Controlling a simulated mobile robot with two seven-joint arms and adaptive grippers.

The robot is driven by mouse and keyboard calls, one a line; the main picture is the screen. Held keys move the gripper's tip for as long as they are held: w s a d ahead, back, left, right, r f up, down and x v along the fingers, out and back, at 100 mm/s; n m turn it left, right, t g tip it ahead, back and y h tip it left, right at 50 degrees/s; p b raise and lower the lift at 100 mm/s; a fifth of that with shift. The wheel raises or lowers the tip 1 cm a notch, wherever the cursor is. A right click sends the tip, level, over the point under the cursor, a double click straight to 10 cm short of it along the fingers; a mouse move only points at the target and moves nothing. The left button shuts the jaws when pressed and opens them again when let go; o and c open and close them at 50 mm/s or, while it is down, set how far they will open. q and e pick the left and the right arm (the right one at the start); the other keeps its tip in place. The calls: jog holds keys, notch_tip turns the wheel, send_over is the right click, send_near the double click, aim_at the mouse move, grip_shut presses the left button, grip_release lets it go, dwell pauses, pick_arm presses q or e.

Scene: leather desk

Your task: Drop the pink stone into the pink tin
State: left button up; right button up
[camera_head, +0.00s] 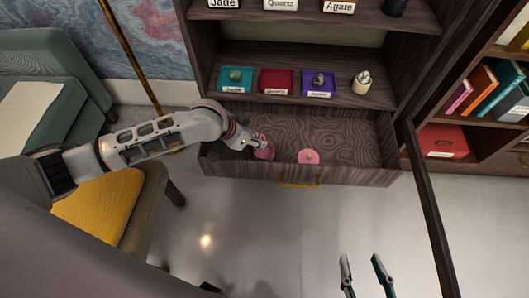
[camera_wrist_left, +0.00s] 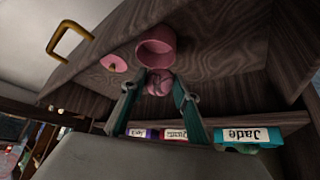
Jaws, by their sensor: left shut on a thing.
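The pink tin (camera_head: 265,152) stands without its lid in the open drawer, close beside my left gripper (camera_head: 250,140). In the left wrist view the open mouth of the tin (camera_wrist_left: 156,48) shows just beyond the fingertips. My left gripper (camera_wrist_left: 157,82) is shut on the pink stone (camera_wrist_left: 158,86), which sits between its two fingers near the tin's rim. I cannot tell whether the stone is right over the opening. The pink lid (camera_head: 309,157) lies apart in the drawer. My right gripper (camera_head: 365,264) is open and empty over the floor.
The drawer (camera_head: 350,145) is pulled out, with free room at its right. On the shelf above stand a teal tray (camera_head: 235,87), a red tray (camera_head: 277,80), a purple tray (camera_head: 319,84) and a small bottle (camera_head: 362,82). A yellow-seated chair (camera_head: 105,208) is at left.

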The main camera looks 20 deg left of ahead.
pick_arm(q)
jog(key=o, duration=1.2)
jog(key=shift+o, duration=0.2)
pick_arm(e)
jog(key=shift+f, duration=0.1)
pick_arm(q)
jog(key=v, duration=1.2)
pick_arm(e)
jog(key=shift+s+f, duration=0.1)
